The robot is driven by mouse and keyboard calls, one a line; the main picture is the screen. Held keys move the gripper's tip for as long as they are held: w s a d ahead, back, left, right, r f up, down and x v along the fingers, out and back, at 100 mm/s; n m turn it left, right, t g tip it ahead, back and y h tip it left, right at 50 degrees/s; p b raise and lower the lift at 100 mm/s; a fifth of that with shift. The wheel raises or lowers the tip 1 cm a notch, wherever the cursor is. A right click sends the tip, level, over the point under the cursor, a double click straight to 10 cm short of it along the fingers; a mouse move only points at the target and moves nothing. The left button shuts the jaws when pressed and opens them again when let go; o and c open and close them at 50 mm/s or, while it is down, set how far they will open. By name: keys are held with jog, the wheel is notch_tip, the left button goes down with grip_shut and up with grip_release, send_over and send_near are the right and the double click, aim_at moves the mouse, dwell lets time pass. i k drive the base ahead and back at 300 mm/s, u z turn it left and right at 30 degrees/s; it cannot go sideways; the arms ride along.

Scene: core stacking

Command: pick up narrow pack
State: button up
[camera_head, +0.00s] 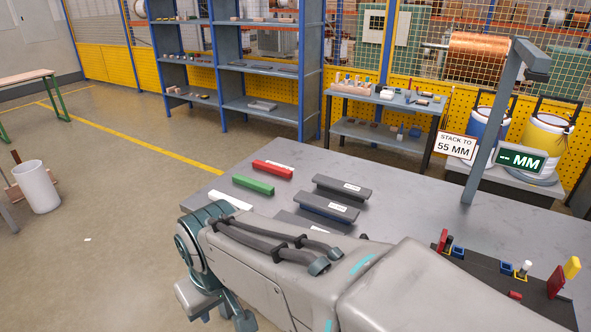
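Several long flat packs lie on the grey table (405,193). I cannot tell which is the narrow pack. My arm crosses the foreground; its fingertips are not visible.
A post (485,140) with an overhanging head stands at the table's back right, near a "STACK TO 55 MM" sign (455,146) and a "-- MM" display (520,158). A dark tray (512,296) with small coloured parts lies at front right. Bare tabletop lies between.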

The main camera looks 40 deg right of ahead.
aim_at(346, 187)
jog(key=z, duration=0.6)
jog(key=i, duration=0.85)
jog(key=z, duration=1.25)
jog(key=i, duration=0.25)
jog(key=z, duration=0.15)
